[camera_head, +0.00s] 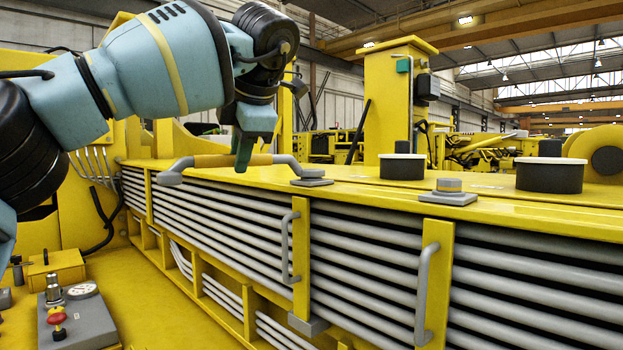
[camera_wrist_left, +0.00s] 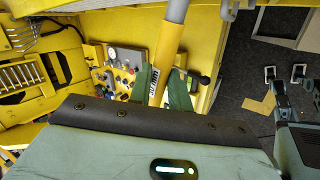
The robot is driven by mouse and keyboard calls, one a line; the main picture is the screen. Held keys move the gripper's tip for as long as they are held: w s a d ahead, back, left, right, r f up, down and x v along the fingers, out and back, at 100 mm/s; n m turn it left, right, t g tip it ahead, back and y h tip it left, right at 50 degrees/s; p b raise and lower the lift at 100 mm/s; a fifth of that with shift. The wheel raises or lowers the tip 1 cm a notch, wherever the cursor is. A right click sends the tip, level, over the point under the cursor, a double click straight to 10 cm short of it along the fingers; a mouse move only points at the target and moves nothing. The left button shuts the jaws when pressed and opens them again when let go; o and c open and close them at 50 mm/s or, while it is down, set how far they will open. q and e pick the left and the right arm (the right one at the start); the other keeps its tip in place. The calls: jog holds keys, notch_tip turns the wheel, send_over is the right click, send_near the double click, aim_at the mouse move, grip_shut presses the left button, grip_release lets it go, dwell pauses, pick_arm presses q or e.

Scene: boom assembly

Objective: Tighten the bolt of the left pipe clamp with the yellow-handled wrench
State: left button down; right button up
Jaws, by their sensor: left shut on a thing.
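The yellow-handled wrench (camera_head: 213,161) lies level above the yellow top edge, with grey ends. My left gripper (camera_head: 244,155) is shut on its handle, which also shows in the left wrist view (camera_wrist_left: 165,65) between the fingers (camera_wrist_left: 164,92). The wrench's right end reaches the grey bolt plate (camera_head: 312,182) of the left pipe clamp (camera_head: 301,262). The jaw seems to be at the bolt, but I cannot tell whether it is seated around it. The right clamp (camera_head: 434,280) has its bolt (camera_head: 449,184) in plain view. My right gripper is not clearly seen.
Two black round caps (camera_head: 402,167) (camera_head: 549,175) stand on the yellow top. Grey pipes (camera_head: 370,255) run along the side, crossed by clamp handles. A control panel (camera_head: 78,318) with a red button stands at lower left. A yellow post (camera_head: 388,105) rises behind.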

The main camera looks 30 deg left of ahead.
pick_arm(q)
jog(key=shift+w+a, duration=0.1)
dwell(0.4)
jog(key=shift+w+a+m, duration=0.15)
jog(key=shift+a+m, duration=0.1)
jog(key=shift+m, duration=0.15)
jog(key=shift+a+t, duration=0.1)
jog(key=shift+t, duration=0.2)
jog(key=shift+w+a+r+m, duration=0.1)
jog(key=shift+w+a+m, duration=0.1)
jog(key=shift+a+m, duration=0.1)
jog(key=shift+s+d, duration=0.1)
jog(key=shift+d, duration=0.1)
jog(key=shift+s+d+n, duration=0.2)
jog(key=shift+d+n, duration=0.15)
jog(key=shift+n, duration=0.15)
